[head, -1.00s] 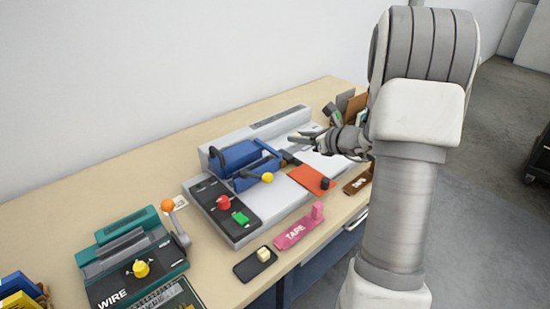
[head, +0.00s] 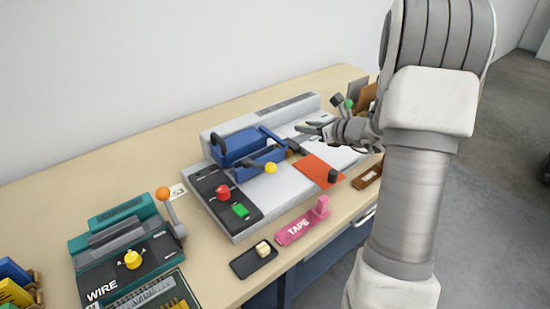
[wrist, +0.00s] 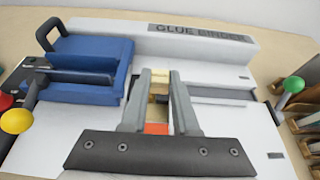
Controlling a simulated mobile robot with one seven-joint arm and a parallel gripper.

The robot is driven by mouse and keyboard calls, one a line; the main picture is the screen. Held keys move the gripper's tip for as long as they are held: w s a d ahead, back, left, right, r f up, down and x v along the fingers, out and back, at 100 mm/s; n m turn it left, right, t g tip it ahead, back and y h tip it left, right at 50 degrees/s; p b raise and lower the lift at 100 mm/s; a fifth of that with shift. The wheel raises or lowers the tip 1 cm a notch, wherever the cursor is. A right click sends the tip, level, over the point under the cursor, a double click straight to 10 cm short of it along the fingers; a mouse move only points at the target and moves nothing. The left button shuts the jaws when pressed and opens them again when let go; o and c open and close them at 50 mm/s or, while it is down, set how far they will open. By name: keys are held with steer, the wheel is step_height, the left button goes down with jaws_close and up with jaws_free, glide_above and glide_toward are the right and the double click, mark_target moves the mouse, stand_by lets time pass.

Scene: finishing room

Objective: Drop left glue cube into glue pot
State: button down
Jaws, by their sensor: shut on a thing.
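My gripper (wrist: 160,78) is shut on a small cream glue cube (wrist: 159,75), held between the fingertips in the wrist view. In the head view my gripper (head: 310,128) is above the glue binder (head: 222,208), just right of its blue clamp (head: 240,143). A small amber patch with a dark edge (wrist: 158,91) shows between the fingers below the cube; it may be the glue pot, mostly hidden by the fingers. Another cream cube (head: 263,248) sits on the right part of a black tray (head: 243,266) at the table's front.
A yellow-knobbed lever (head: 271,168) and an orange sheet (head: 314,170) are on the binder. A pink tape holder (head: 296,228) lies in front. A teal wire machine (head: 121,214) stands left. A green-knobbed lever (wrist: 293,85) is at the right in the wrist view.

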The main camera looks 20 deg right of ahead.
step_height(320, 180, down, 2)
steer(key=shift+f+b, duration=0.1)
steer(key=shift+b, duration=0.3)
steer(key=c, duration=0.6)
jaws_free()
steer(key=p+v, duration=0.2)
steer(key=v, duration=1.5)
steer(key=shift+r, duration=0.2)
steer(key=shift+s+d, duration=0.1)
steer(key=shift+s, duration=0.05)
